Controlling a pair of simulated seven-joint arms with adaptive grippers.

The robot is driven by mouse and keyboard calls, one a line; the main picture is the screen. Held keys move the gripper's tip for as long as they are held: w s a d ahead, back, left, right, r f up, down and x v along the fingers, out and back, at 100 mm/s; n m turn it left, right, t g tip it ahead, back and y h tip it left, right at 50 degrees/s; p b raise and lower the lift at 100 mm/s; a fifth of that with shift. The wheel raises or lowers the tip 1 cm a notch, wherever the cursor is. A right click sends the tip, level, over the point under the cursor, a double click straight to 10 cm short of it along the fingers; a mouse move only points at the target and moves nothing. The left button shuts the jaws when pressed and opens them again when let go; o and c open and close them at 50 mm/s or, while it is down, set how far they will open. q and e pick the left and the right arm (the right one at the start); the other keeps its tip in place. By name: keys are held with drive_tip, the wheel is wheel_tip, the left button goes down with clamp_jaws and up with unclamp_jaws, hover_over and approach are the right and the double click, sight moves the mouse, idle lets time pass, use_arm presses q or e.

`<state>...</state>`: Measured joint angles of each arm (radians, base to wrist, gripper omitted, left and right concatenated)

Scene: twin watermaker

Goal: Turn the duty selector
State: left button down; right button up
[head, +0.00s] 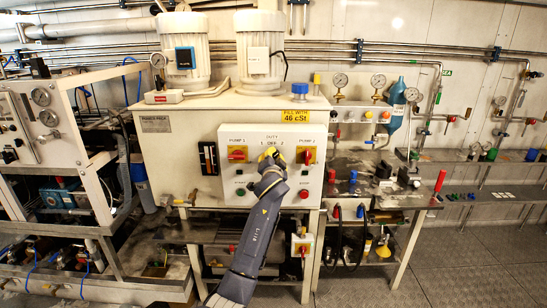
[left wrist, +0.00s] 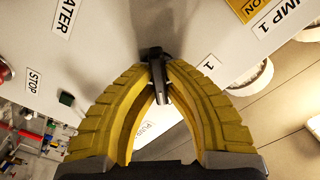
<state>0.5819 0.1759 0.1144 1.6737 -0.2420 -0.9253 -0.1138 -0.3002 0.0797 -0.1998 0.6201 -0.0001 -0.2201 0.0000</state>
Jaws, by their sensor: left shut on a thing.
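The duty selector (left wrist: 158,78) is a black knob with a narrow bar handle, seen in the left wrist view between my fingertips. In the head view it is hidden behind my gripper, below the DUTY 1-OFF-2 lettering on the white control panel (head: 235,131). My left gripper (head: 270,154), also in the left wrist view (left wrist: 158,65), has yellow ribbed fingers shut on the knob's handle. The label 1 (left wrist: 209,66) sits right of the knob in the left wrist view. Which position the knob points to I cannot tell. My right gripper is not in view.
Red-and-yellow rotary switches for pump 1 (head: 237,153) and pump 2 (head: 306,155) flank the selector. A red stop button (head: 304,194) lies below right. Two white motors stand above on the cabinet (head: 185,150). A pipework rack (head: 95,95) stands at left. Floor at right (head: 480,265) is clear.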

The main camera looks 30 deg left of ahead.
use_arm(q)
drive_tip(key=c, duration=1.5)
unclamp_jaws()
drive_tip(key=shift+o, duration=0.2)
drive_tip(key=v, duration=1.2)
